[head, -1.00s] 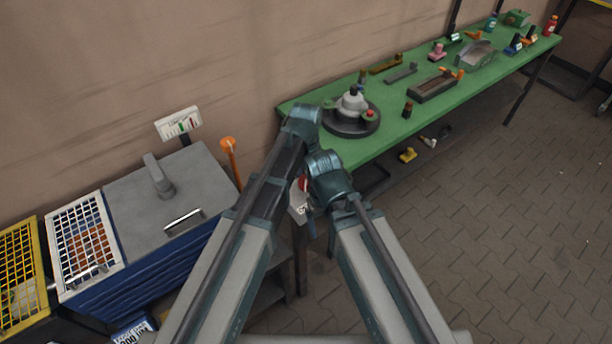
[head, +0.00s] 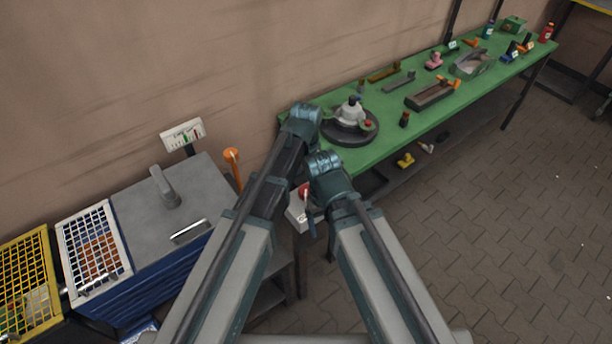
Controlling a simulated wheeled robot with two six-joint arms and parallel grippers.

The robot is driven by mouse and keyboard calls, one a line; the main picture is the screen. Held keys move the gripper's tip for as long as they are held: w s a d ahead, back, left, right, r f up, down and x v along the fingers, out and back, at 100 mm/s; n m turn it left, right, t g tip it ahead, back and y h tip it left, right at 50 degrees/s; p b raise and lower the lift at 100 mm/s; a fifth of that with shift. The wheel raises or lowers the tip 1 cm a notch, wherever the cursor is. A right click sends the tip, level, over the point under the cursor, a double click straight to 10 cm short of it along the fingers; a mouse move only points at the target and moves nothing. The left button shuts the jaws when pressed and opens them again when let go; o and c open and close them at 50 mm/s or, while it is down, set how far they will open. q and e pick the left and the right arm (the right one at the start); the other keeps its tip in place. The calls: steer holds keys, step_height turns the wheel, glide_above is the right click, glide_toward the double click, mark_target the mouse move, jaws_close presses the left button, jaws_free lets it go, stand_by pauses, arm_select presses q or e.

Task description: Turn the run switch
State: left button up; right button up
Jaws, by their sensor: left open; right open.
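A pale box with a red knob-like part (head: 297,211) shows at the near end of the green bench, between my two arms. It may hold the run switch, but it is partly hidden by my arms and too small to tell. My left gripper (head: 303,117) is at the far end of the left arm, over the bench's near corner in the picture. My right gripper (head: 325,163) is lower, just right of and above the pale box. Both are open and hold nothing I can see. Their fingers do not show clearly.
The green bench (head: 390,145) runs along the wall, with a round grey fixture (head: 350,133) and several small parts. A grey-topped blue cabinet (head: 195,178) stands left, beside white (head: 120,250) and yellow (head: 50,245) mesh crates.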

mark_target(306, 189)
arm_select(q)
step_height(306, 189, up, 9)
steer(key=p, duration=0.7)
steer(key=shift+p, duration=0.35)
steer(key=shift+f, duration=0.2)
step_height(306, 189, down, 13)
steer(key=b, duration=1.3)
steer(key=shift+f, duration=0.1)
